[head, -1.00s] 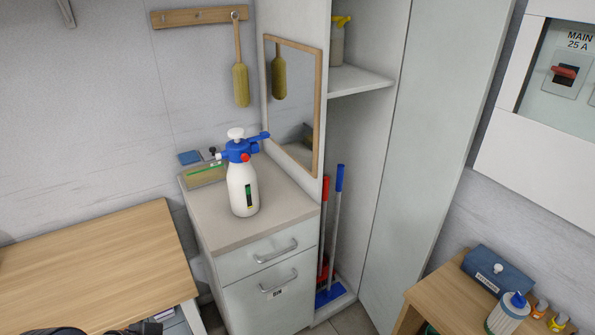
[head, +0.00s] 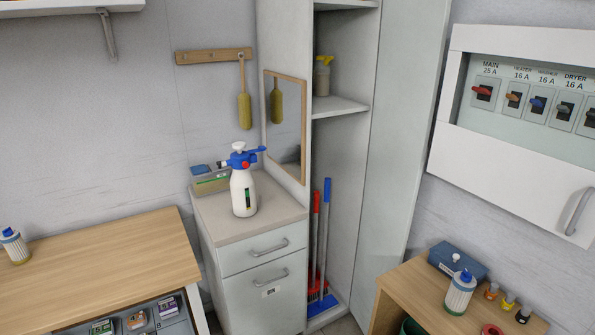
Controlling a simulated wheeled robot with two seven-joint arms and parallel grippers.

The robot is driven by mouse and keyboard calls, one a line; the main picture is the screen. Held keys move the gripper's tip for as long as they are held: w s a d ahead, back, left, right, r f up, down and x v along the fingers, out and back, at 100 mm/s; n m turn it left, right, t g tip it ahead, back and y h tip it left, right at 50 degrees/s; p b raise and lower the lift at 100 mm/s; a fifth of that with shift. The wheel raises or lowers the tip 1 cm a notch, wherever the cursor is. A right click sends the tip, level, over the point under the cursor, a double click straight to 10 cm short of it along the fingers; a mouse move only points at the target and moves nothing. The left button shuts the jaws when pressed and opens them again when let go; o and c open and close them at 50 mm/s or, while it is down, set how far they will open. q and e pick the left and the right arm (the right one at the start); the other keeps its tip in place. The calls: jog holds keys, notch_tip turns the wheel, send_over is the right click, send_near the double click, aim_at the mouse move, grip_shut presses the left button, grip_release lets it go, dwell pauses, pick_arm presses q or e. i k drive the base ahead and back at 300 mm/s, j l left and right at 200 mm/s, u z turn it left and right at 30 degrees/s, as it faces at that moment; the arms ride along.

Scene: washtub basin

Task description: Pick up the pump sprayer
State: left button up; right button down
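The pump sprayer (head: 243,190) has a white bottle, a blue head with a blue lever, a white pump knob and a red part. It stands upright on the top of a small grey-white cabinet (head: 270,219). Neither of my grippers shows in the head view now, and nothing touches the sprayer.
Behind the sprayer lie a tray (head: 209,185) and a blue item. A mirror (head: 287,135) stands right of it, beside an open tall cupboard (head: 340,150) with brooms. A wooden table (head: 110,255) is at left; a wooden unit (head: 415,290) with bottles is at right.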

aim_at(243, 190)
jog(key=u, duration=0.2)
jog(key=i+j+u, duration=0.15)
jog(key=i+u, duration=0.55)
jog(key=u, duration=0.15)
